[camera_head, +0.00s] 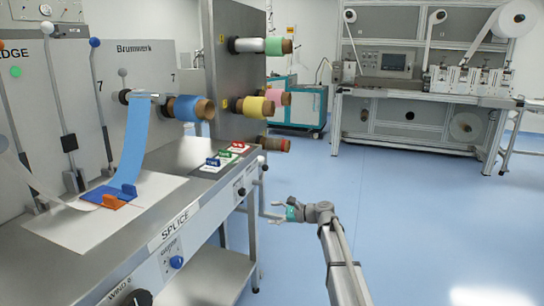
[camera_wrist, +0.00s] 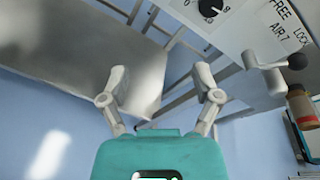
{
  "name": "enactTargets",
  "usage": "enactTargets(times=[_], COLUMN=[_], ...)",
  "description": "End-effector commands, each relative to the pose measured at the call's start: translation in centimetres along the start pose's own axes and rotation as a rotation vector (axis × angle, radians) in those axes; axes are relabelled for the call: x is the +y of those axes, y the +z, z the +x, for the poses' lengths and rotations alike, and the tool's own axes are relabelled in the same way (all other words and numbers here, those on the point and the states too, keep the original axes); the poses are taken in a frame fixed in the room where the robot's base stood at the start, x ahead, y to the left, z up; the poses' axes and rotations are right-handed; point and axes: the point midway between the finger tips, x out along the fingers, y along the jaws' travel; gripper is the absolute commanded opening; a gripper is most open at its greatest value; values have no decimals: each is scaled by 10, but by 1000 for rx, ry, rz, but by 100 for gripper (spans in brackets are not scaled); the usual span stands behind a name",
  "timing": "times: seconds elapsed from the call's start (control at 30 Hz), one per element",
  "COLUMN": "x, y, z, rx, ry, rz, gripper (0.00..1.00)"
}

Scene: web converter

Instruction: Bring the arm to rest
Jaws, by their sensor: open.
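My gripper (camera_head: 279,209) is at the end of my arm, low beside the right end of the splice bench (camera_head: 185,205) in the head view. Its fingers point left toward the bench. In the wrist view my gripper (camera_wrist: 163,80) shows two grey fingers spread wide apart with nothing between them. The bench's leg frame and lower shelf (camera_wrist: 75,50) lie beyond the fingertips. My arm rises from the bottom of the head view over the blue floor.
The bench front has a black knob (camera_wrist: 209,8) and a crank lever (camera_wrist: 270,60) near the gripper. Coloured rolls, among them a blue roll (camera_head: 190,108), stick out above the bench. A large converting machine (camera_head: 430,85) stands at the back. The floor to the right is clear.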

Motion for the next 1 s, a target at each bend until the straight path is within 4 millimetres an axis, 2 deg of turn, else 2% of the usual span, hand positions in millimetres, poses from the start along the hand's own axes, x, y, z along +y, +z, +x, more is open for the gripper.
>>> enactTargets(times=[0.03,0.37,0.6,0.8,1.0], x=[21,132,205,259,293], y=[2,-11,-18,-20,-18], z=[-5,-43,-89,-136,-175], rx=[34,264,383,445,470], ry=[36,360,647,913,1127], rz=[-51,-432,-678,-849,-956], gripper=[81,81,81,81,81])
